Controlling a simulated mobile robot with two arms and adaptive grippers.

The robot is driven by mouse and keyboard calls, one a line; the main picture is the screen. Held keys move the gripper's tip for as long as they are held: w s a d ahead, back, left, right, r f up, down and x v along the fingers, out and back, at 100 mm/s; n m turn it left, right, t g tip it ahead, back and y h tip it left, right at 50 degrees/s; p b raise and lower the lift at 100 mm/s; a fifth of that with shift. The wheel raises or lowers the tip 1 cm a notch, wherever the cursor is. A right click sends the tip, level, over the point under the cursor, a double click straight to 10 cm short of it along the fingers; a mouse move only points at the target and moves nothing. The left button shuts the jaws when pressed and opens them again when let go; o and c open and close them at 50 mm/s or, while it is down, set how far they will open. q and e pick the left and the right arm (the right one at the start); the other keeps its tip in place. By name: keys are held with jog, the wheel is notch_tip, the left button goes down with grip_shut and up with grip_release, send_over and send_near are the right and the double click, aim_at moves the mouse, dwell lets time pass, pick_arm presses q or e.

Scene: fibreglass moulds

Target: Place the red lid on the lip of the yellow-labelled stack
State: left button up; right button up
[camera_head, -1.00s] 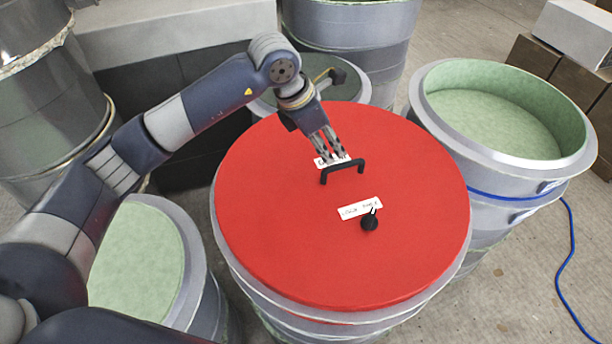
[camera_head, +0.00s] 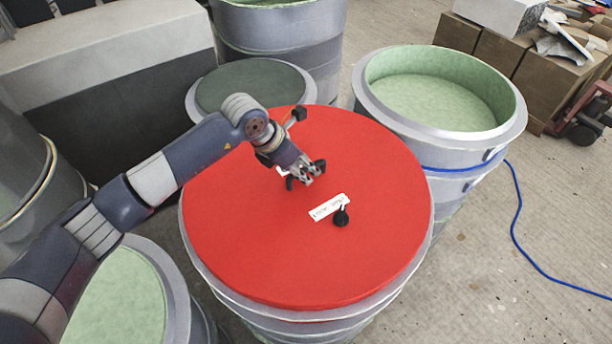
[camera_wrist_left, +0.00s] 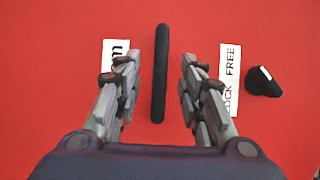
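The red lid (camera_head: 290,250) lies flat on top of a grey drum-shaped mould stack (camera_head: 320,325) in the middle of the head view. Its black handle (camera_wrist_left: 161,75) runs lengthwise between my left gripper's fingers in the left wrist view, with a gap on both sides. My left gripper (camera_head: 305,172) is open around the handle, low over the lid, and hides most of the handle in the head view. A black knob (camera_head: 341,217) sits beside a white label (camera_head: 327,207) on the lid. No yellow label is visible. My right gripper is not in view.
An open green-lined mould stack (camera_head: 440,100) with a blue band stands at right. Another green-lined mould (camera_head: 125,300) is at lower left, and grey stacks stand behind. A blue hose (camera_head: 520,225) lies on the floor at right. Brown boxes (camera_head: 500,50) are at upper right.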

pick_arm(q)
jog(key=shift+x, duration=1)
jog(key=shift+d+f, duration=0.15)
jog(key=shift+d, duration=0.05)
grip_shut()
jog(key=shift+w+r, duration=0.2)
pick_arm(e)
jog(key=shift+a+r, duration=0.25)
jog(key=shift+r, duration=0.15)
pick_arm(q)
jog(key=shift+r+b, duration=0.55)
jog(key=shift+r, duration=0.3)
jog(key=shift+r+b, duration=0.5)
jog(key=shift+r, duration=0.4)
jog(key=s+d+b, duration=0.1)
jog(key=s+d, duration=0.2)
jog(key=s, duration=0.1)
jog(key=s+d+r+b, duration=0.1)
jog(key=s+d+b, duration=0.1)
jog(key=s, duration=0.3)
jog(key=s+d+b, duration=0.1)
jog(key=s+d, duration=0.3)
jog(key=shift+s+r+b, duration=0.2)
jog(key=shift+s+b, duration=0.05)
jog(key=shift+b, duration=0.15)
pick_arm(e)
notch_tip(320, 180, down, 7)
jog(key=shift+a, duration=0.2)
